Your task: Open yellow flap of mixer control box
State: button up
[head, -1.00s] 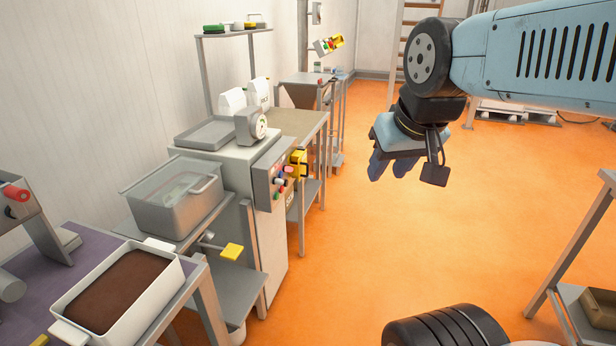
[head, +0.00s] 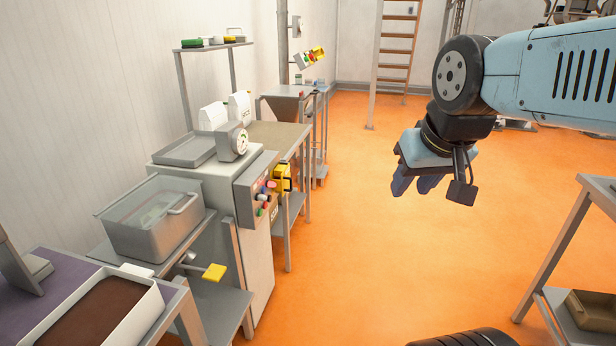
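My gripper (head: 414,186) hangs over the open floor at the right, its two blue fingers pointing down. Nothing shows in it; the narrow gap seen between the fingers does not settle whether it is open. A grey control panel (head: 246,205) with coloured buttons is on the side of the floor-standing machine at centre left. A yellow box-like part (head: 283,179) with a dark inset sits at its right edge. A second, small control box (head: 304,61) with buttons and a yellow end is far back by the wall. I cannot tell which is the mixer's. My gripper is well apart from both.
Benches line the left wall, with a grey lidded tub (head: 150,235), a white tray of brown material (head: 146,322) and a yellow-ended lever (head: 214,272). A ladder (head: 399,45) stands at the back, a metal rack (head: 550,250) at the right. The orange floor (head: 350,270) between is clear.

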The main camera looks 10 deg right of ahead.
aim_at(282, 171)
jog(key=z, duration=0.15)
jog(key=i, duration=1.3)
jog(key=u, duration=0.6)
